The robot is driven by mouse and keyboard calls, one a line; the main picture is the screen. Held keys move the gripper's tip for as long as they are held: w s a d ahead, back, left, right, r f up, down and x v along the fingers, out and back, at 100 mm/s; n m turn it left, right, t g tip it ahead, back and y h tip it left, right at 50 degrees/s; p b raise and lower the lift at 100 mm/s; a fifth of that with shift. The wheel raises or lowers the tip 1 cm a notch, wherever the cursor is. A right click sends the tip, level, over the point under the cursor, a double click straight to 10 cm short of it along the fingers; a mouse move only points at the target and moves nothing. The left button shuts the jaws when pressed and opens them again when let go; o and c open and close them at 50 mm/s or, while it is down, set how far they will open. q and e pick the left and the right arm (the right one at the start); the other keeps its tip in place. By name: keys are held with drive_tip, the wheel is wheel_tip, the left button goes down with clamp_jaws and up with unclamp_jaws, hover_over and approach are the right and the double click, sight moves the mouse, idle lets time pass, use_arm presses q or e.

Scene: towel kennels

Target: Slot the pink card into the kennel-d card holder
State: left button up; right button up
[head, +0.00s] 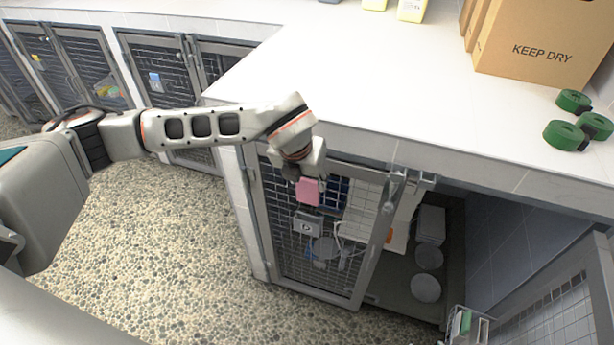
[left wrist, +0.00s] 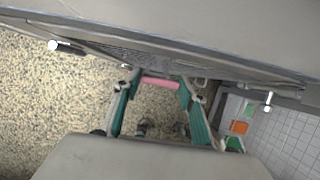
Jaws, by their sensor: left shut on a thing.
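The pink card (head: 308,191) hangs below my left gripper (head: 302,176) in the head view, in front of the kennel door's upper part. My left gripper is shut on it. In the left wrist view the pink card (left wrist: 160,83) shows as a thin strip between the teal fingers of my left gripper (left wrist: 158,88). A grey card holder (head: 307,224) with a light letter mark is on the mesh door (head: 345,285), below the card and apart from it. I cannot read the letter surely. My right gripper is not in view.
The white counter (head: 400,80) overhangs the kennels. It carries cardboard boxes (head: 545,45) and green rolls (head: 570,125). An open kennel (head: 455,225) with bowls is right of the door. Another holder (head: 466,325) is lower right. The pebbled floor (head: 170,260) is clear.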

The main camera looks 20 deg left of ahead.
sight(307, 194)
use_arm(q)
drive_tip(key=shift+f+b, duration=0.75)
drive_tip(key=shift+f, duration=0.55)
drive_tip(key=shift+f+b, duration=0.5)
drive_tip(key=shift+f, duration=0.95)
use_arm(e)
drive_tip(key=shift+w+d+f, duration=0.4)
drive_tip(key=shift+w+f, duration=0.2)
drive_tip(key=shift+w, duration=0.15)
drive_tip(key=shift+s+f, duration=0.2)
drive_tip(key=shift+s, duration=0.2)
use_arm(q)
drive_tip(key=shift+f, duration=0.2)
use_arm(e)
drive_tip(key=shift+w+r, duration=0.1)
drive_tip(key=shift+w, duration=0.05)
